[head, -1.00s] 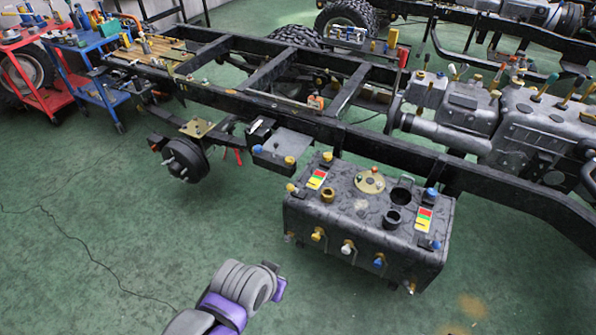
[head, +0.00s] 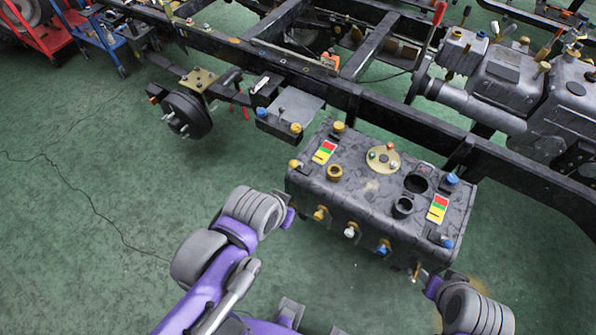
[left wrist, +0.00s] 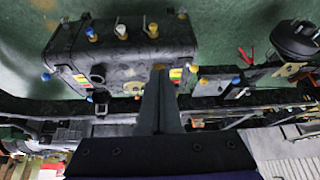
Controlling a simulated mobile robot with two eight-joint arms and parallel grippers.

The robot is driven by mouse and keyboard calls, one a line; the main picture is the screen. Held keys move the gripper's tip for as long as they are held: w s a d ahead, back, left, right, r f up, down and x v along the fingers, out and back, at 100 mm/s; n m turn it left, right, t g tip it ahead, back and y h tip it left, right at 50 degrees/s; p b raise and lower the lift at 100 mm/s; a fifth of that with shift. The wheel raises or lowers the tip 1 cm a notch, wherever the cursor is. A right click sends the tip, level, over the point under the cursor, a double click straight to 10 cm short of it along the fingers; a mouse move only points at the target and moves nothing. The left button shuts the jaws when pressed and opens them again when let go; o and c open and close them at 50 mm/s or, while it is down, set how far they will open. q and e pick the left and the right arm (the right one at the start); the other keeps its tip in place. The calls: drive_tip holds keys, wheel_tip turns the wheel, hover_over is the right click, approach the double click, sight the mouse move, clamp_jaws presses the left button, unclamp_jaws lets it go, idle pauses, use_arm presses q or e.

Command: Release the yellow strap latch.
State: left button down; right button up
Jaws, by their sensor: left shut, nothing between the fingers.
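A dark grey tank (head: 375,195) stands beside the frame rail and carries several small coloured fittings. A yellow one (head: 320,213) is at the left of its front face and also shows in the left wrist view (left wrist: 153,30). A white one (head: 350,230) and a blue one (head: 383,247) follow to its right. Other yellow fittings sit on the tank's top edge (head: 338,127) and left edge (head: 295,165). I cannot tell which is the strap latch. My left gripper (left wrist: 160,75) is shut and empty, pointing toward the tank; contact cannot be told.
The black chassis rail (head: 370,105) runs behind the tank. A small grey box (head: 290,112) and a wheel hub (head: 187,115) are left of it. My right arm (head: 475,308) is by the tank's lower right corner. Green floor is clear at left.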

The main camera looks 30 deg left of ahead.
sight(295, 165)
use_arm(q)
drive_tip(key=w+f+m+t+y+b, duration=0.1)
drive_tip(key=w+f+m+y+b, duration=0.2)
drive_tip(key=m, duration=0.9)
drive_tip(key=w+f+m+t+y+b, duration=0.2)
drive_tip(key=w+f+m+y+b, duration=0.2)
drive_tip(key=w+f+m+b, duration=0.5)
wheel_tip(295, 165, down, 3)
drive_tip(key=m+b, duration=0.3)
drive_tip(key=b, duration=0.1)
drive_tip(key=shift+w+d+m, duration=0.25)
drive_tip(key=shift+d+m, duration=0.05)
drive_tip(key=shift+m, duration=0.1)
use_arm(e)
wheel_tip(295, 165, down, 18)
drive_tip(key=s, duration=0.1)
drive_tip(key=shift+s+f+g, duration=0.15)
drive_tip(key=shift+s+g, duration=0.15)
drive_tip(key=shift+g, duration=0.1)
use_arm(q)
drive_tip(key=shift+a+f, duration=0.1)
drive_tip(key=shift+f, duration=0.1)
